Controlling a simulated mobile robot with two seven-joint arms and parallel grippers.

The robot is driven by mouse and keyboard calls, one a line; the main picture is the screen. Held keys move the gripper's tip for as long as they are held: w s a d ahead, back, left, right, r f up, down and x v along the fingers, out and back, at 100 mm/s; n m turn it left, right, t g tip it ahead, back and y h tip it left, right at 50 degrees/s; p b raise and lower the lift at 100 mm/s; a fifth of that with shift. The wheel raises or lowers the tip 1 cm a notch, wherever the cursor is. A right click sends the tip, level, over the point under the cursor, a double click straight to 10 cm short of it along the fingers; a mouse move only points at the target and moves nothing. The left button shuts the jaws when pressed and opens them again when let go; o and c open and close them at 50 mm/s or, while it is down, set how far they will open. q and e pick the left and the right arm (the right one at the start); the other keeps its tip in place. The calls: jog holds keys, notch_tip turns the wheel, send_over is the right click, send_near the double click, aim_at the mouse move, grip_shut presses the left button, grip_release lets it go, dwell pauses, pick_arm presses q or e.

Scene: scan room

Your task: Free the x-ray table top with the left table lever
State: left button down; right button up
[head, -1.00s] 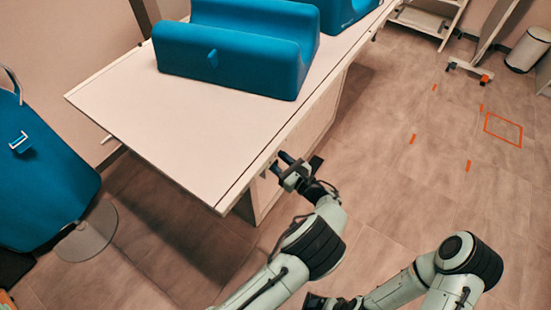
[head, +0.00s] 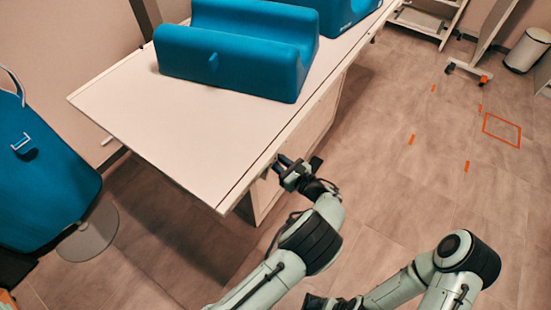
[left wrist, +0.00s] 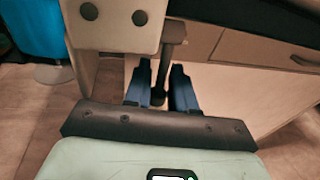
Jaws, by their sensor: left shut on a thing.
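The x-ray table top (head: 175,130) is a long pale slab with a dark-lined edge in the head view. The left table lever (left wrist: 174,32) is a dark bar hanging below the table's edge in the left wrist view. My left gripper (left wrist: 163,85) is shut on the lever, with a blue-grey finger on each side of its lower end. In the head view my left gripper (head: 285,167) is at the table's near long side, just under the edge, and hides the lever there. My right arm is folded at the lower right; its fingers do not show.
Blue padded supports (head: 230,65) lie on the table top. A blue chair (head: 45,180) on a round base stands at the left. The floor (head: 400,180) right of the table is clear, with orange marks. A white bin (head: 527,50) stands at the far right.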

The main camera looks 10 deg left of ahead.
pick_arm(q)
jog(key=shift+s+d+r+n+g+h+p, duration=0.25)
jog(key=shift+d+r+g+h+p, duration=0.35)
jog(key=shift+h+p, duration=1.1)
jog(key=shift+s+d+r+n+g+h+p, duration=0.25)
jog(key=shift+d+g+h+p, duration=0.55)
jog(key=shift+h+p, duration=0.9)
jog(key=shift+s+d+r+n+g+h+p, duration=0.2)
jog(key=shift+d+r+g+h+p, duration=0.5)
jog(key=shift+h+p, duration=1)
jog(key=shift+a+f, duration=0.2)
jog(key=shift+f, duration=0.05)
jog(key=c, duration=1.1)
grip_release()
jog(key=v, duration=1.3)
jog(key=shift+w+d+r, duration=0.2)
jog(key=shift+r, duration=0.05)
